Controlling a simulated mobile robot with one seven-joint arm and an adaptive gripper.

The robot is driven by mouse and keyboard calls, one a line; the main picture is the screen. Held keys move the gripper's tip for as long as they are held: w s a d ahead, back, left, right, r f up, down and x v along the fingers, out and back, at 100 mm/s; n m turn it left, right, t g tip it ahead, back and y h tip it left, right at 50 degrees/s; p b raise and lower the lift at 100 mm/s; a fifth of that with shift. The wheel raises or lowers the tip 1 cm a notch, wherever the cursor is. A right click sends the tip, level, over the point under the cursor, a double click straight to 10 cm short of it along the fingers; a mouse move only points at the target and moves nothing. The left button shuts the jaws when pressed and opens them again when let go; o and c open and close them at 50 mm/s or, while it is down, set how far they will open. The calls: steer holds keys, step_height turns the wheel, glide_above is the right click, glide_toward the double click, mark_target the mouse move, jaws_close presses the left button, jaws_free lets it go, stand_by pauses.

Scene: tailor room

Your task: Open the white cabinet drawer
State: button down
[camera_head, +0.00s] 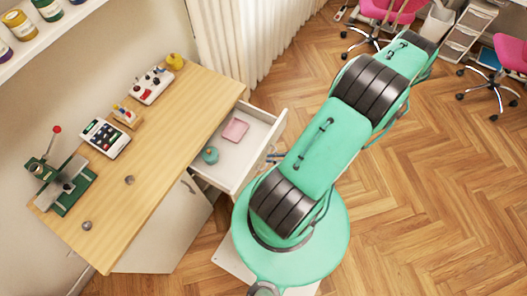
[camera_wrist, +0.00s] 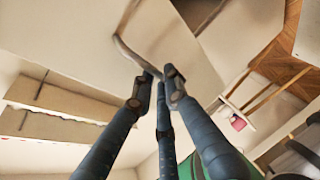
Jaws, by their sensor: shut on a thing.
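The white cabinet drawer (camera_head: 251,115) stands pulled out from under the wooden desk in the head view, with its inside showing. A pink tray-like item (camera_head: 235,130) and a small teal round object (camera_head: 211,155) lie in it. In the wrist view, the pale drawer front (camera_wrist: 85,35) bears a curved grey handle (camera_wrist: 130,52). My gripper (camera_wrist: 158,82) is shut on the lower end of this handle. In the head view, only small bluish parts of my gripper (camera_head: 274,157) show at the drawer front; my green arm hides the rest.
The wooden desk (camera_head: 160,130) holds a green press (camera_head: 65,187), a calculator-like device (camera_head: 104,138) and a button box (camera_head: 151,85). A lower cabinet door (camera_head: 170,230) is below. Pink chairs (camera_head: 512,52) stand at upper right. The parquet floor (camera_head: 430,210) at right is clear.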

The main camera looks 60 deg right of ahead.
steer(key=shift+s, duration=1.8)
steer(key=c, duration=1.7)
jaws_free()
steer(key=shift+s+d, duration=0.1)
steer(key=v, duration=1.1)
steer(key=shift+s+d+r, duration=0.1)
steer(key=shift+s, duration=0.25)
